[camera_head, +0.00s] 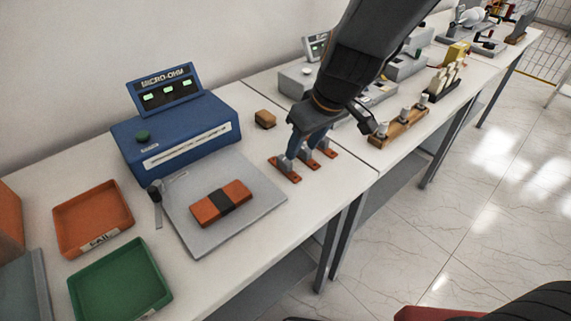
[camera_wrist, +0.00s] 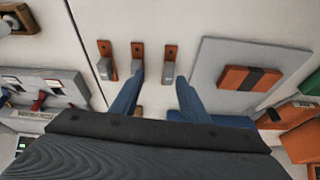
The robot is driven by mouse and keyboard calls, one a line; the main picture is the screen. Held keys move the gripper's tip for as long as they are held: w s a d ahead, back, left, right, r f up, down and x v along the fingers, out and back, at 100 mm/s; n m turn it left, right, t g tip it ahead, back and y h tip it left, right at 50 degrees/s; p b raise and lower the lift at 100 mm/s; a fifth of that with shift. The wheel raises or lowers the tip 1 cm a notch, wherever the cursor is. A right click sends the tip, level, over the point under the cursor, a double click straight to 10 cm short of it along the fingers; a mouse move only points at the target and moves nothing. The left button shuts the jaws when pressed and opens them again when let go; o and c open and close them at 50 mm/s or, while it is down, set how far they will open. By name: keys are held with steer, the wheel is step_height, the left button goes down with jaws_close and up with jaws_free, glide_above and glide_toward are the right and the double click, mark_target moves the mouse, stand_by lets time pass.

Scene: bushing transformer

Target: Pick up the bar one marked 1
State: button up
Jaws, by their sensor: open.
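Three short copper-orange bars, each with a grey block on it, lie side by side on the white bench. In the wrist view they are the left bar (camera_wrist: 104,48), the middle bar (camera_wrist: 138,49) and the right bar (camera_wrist: 169,50). The right one is nearest the grey plate and is the front bar (camera_head: 287,175) in the head view. I cannot read a number 1 on any of them. My gripper (camera_wrist: 160,77) is open, its blue fingers on either side of the right bar's grey block. In the head view my gripper (camera_head: 304,146) hangs over the bars and partly hides them.
A grey plate (camera_head: 180,213) with an orange block (camera_head: 212,208) lies beside the bars. The blue micro-ohm meter (camera_head: 175,135) stands behind it. An orange tray (camera_head: 92,217) and a green tray (camera_head: 120,285) are at left. A wooden rack (camera_head: 400,127) is at right.

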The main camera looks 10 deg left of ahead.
mark_target(284, 159)
steer(key=shift+w+a+f+n, duration=0.15)
steer(key=shift+a+n, duration=0.35)
steer(key=shift+a, duration=0.75)
steer(key=b+x, duration=0.1)
steer(key=x, duration=0.6)
steer(key=shift+a+f, duration=0.15)
steer(key=shift+a, duration=0.05)
steer(key=c, duration=1)
jaws_close()
steer(key=shift+r, duration=0.2)
